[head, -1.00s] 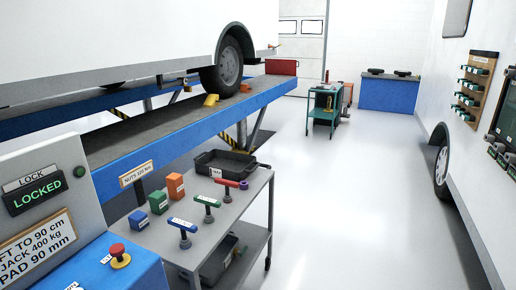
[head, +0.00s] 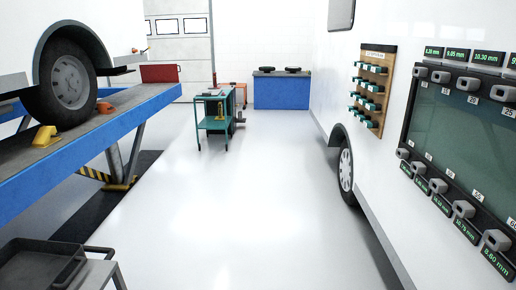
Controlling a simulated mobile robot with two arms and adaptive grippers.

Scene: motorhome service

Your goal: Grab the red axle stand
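No red axle stand can be made out in the head view now. The near grey cart (head: 117,277) shows only its corner at the bottom left, with a black tray (head: 45,268) on it. The rest of the cart top is out of frame. Neither of my grippers is in view.
A motorhome wheel (head: 70,82) rests on the blue lift (head: 70,155) at left, with a red box (head: 161,73) at its far end. A teal trolley (head: 215,123) and blue cabinet (head: 281,93) stand behind. Another vehicle (head: 370,190) lines the right. The middle floor is clear.

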